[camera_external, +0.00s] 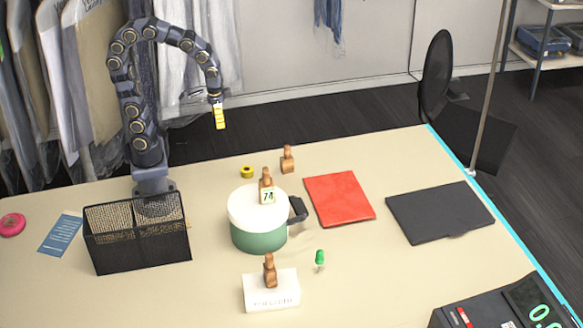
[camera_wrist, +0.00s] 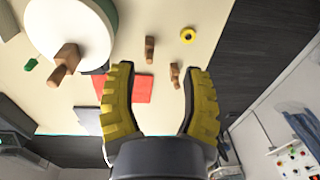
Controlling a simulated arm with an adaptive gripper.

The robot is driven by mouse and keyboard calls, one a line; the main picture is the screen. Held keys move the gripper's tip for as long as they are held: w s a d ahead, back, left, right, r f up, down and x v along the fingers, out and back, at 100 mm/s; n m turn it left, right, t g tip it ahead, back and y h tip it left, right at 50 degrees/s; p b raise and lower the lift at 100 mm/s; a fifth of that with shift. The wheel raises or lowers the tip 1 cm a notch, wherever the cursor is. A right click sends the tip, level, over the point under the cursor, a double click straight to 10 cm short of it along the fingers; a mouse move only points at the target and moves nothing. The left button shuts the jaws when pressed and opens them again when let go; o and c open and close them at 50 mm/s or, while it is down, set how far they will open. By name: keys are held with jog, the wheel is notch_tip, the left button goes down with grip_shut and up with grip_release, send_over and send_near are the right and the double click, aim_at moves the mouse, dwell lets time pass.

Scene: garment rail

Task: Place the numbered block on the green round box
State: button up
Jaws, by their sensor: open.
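The green round box (camera_external: 258,241) with a white lid stands mid-table in the external view; the lid also fills the upper left of the wrist view (camera_wrist: 88,22). In the wrist view, a wooden piece (camera_wrist: 66,60) overlaps the lid; no number is readable there. My gripper (camera_external: 219,118) hangs high behind the table, away from the box. Its yellow fingers (camera_wrist: 159,70) are spread and empty.
Wooden piece (camera_external: 287,160), yellow roll (camera_external: 247,171) and red pad (camera_external: 340,197) lie near the box. A black mesh basket (camera_external: 140,250) is left, a dark pad (camera_external: 440,212) right. In front are a white block (camera_external: 272,293) and green pin (camera_external: 319,258).

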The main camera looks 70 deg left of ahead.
jog(key=s+a+f+g, duration=0.1)
jog(key=s+a+g, duration=0.1)
jog(key=s+a, duration=0.4)
jog(key=s, duration=0.5)
jog(key=shift+s+h, duration=0.4)
